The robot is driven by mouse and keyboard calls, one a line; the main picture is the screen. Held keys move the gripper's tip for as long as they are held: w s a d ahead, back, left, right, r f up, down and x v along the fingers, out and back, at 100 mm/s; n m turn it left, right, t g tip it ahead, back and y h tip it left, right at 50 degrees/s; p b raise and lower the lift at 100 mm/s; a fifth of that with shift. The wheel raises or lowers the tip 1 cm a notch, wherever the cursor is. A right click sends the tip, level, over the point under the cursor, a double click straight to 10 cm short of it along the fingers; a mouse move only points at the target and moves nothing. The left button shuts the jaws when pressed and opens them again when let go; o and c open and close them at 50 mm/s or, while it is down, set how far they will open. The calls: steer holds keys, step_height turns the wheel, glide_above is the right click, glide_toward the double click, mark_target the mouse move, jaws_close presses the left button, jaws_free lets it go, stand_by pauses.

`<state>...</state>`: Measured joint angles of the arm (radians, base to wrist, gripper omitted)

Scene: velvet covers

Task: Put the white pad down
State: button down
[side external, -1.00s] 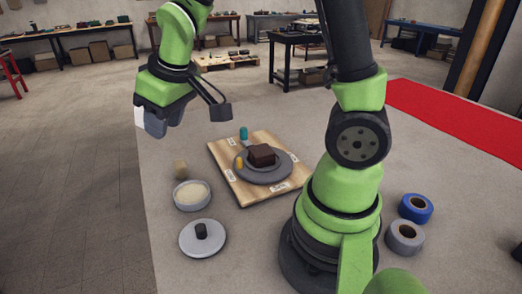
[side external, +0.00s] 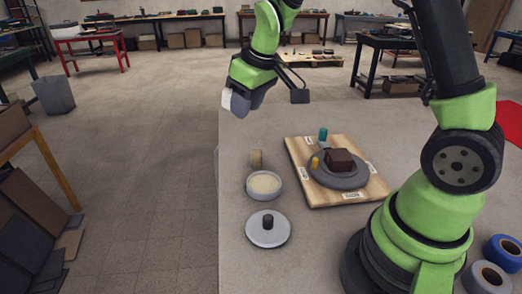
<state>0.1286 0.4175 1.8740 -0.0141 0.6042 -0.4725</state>
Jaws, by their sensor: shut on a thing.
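My gripper (side external: 238,104) is at the upper middle of the side view, raised above the far left part of the grey table (side external: 400,118). It is shut on the white pad (side external: 228,98), which shows as a small pale piece at the left of the fingers. The fingers hide part of the pad. Pad and gripper appear apart from everything on the table.
A wooden board (side external: 372,188) bears a grey disc (side external: 325,178) with a dark brown block (side external: 339,159). The table's far left corner looks clear.

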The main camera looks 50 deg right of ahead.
steer(key=w+d+f+n+g, duration=0.1)
steer(key=w+d+f, duration=0.35)
steer(key=d, duration=0.25)
steer(key=n+g, duration=0.1)
steer(key=n, duration=0.2)
glide_above(264, 152)
step_height(264, 152, down, 5)
step_height(264, 152, down, 10)
steer(key=shift+f, duration=0.15)
steer(key=shift+f, duration=0.15)
steer(key=c, duration=1.1)
jaws_free()
steer(key=shift+o, duration=0.2)
